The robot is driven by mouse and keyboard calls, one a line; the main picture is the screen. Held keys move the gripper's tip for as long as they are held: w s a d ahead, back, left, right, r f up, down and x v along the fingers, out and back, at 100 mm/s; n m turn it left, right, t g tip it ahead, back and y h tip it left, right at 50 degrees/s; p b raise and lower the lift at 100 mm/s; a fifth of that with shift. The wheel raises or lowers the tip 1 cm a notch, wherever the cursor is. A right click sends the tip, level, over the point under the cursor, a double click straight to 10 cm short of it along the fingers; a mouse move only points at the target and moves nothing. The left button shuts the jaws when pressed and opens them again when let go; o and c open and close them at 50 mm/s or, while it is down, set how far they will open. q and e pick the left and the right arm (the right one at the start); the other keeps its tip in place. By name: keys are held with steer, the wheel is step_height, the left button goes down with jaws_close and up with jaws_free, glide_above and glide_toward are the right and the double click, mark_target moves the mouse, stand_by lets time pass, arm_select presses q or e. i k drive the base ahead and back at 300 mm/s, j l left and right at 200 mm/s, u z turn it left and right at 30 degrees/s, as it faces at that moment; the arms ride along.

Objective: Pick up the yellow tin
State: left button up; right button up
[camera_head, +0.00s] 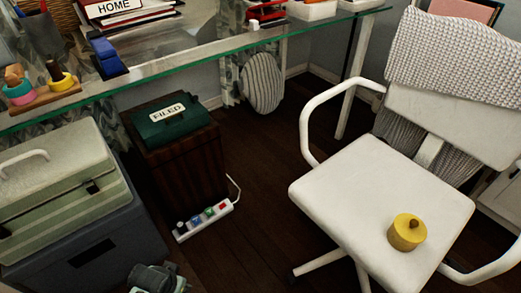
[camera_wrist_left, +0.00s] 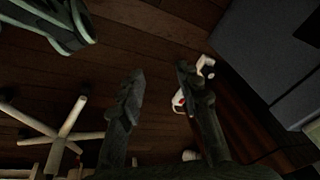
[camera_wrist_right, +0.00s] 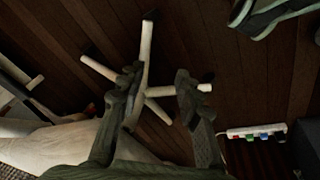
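The yellow tin (camera_head: 407,233) is a short round tin with a small knob on its lid. It stands upright on the white seat of the chair (camera_head: 350,190) in the head view, and neither wrist view shows it. My left gripper (camera_wrist_left: 158,72) is open and empty in the left wrist view, over the dark floor. A grey-green part of my left arm or gripper (camera_head: 157,279) shows at the bottom edge of the head view. My right gripper (camera_wrist_right: 158,72) is open above the chair's base legs in the right wrist view, with nothing held. It is not seen in the head view.
The chair has white armrests (camera_head: 312,120) on both sides and a knitted throw (camera_head: 455,60) over its back. A glass desk (camera_head: 215,50) runs along the back. A power strip (camera_head: 205,220), a wooden cabinet (camera_head: 180,175) and a storage case (camera_head: 60,190) stand at left.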

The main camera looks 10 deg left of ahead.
mark_target(397, 243)
steer(key=i+j+z, duration=0.1)
steer(key=j+z, duration=0.15)
steer(key=z, duration=0.15)
steer(key=i+j+z, duration=0.1)
steer(key=j+z, duration=0.4)
steer(key=z, duration=0.25)
